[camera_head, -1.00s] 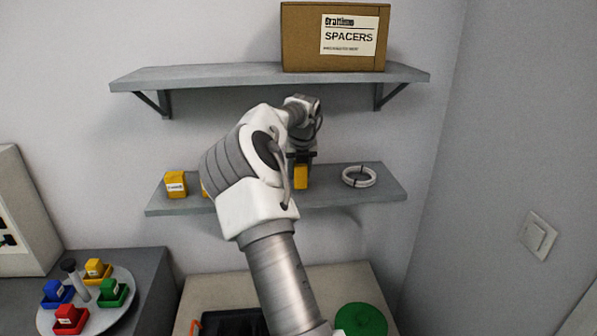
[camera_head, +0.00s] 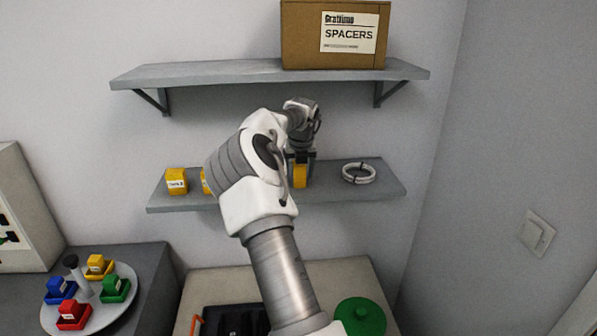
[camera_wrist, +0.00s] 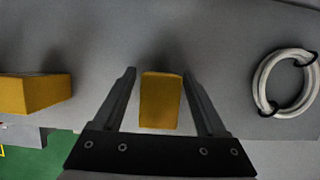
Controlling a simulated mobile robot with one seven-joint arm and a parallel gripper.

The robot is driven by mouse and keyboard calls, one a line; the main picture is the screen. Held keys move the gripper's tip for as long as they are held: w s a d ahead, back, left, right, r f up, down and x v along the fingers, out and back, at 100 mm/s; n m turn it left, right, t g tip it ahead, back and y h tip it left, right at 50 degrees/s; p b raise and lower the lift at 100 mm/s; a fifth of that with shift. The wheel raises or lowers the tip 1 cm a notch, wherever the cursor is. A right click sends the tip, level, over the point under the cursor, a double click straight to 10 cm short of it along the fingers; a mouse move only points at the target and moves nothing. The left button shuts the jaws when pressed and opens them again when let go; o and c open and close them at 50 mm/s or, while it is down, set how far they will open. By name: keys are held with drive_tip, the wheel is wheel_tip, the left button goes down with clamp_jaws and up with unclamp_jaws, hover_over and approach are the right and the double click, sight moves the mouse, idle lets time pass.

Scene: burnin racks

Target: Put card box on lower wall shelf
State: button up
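A small yellow box (camera_head: 300,175), which I take to be the card box, is at the middle of the lower wall shelf (camera_head: 270,198) and appears to stand on it. In the wrist view the yellow box (camera_wrist: 160,100) is between the two dark fingers of my gripper (camera_wrist: 159,75). A gap shows on each side of it, so the fingers are open around it and not touching it. In the head view my gripper (camera_head: 301,157) is at the box, partly hidden by my wrist. The box's label is not visible.
Another yellow box (camera_head: 177,181) stands at the shelf's left; a further one (camera_head: 206,181) is mostly behind my arm. A white cable coil (camera_head: 358,173) lies to the right. The upper shelf (camera_head: 200,75) carries a cardboard SPACERS box (camera_head: 300,40).

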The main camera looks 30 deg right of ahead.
sight(299, 166)
drive_tip(key=shift+r, duration=0.1)
drive_tip(key=shift+r, duration=0.2)
drive_tip(key=shift+s+a+r+b, duration=0.3)
drive_tip(key=shift+s+r+b, duration=0.2)
drive_tip(key=shift+r, duration=0.1)
drive_tip(key=shift+s+a+r+b, duration=0.25)
drive_tip(key=shift+s+r+b, duration=0.1)
drive_tip(key=shift+s+r, duration=0.15)
drive_tip(key=s+a+r+m+y+b, duration=0.1)
drive_tip(key=s+a+m, duration=1.4)
drive_tip(key=s, duration=0.3)
drive_tip(key=s+a+r+m+t+y+b, duration=0.1)
drive_tip(key=s+a+m+b, duration=0.1)
drive_tip(key=s+a+m, duration=1.3)
drive_tip(key=s, duration=0.4)
drive_tip(key=shift+a+r+m, duration=0.2)
drive_tip(key=shift+r+m, duration=0.2)
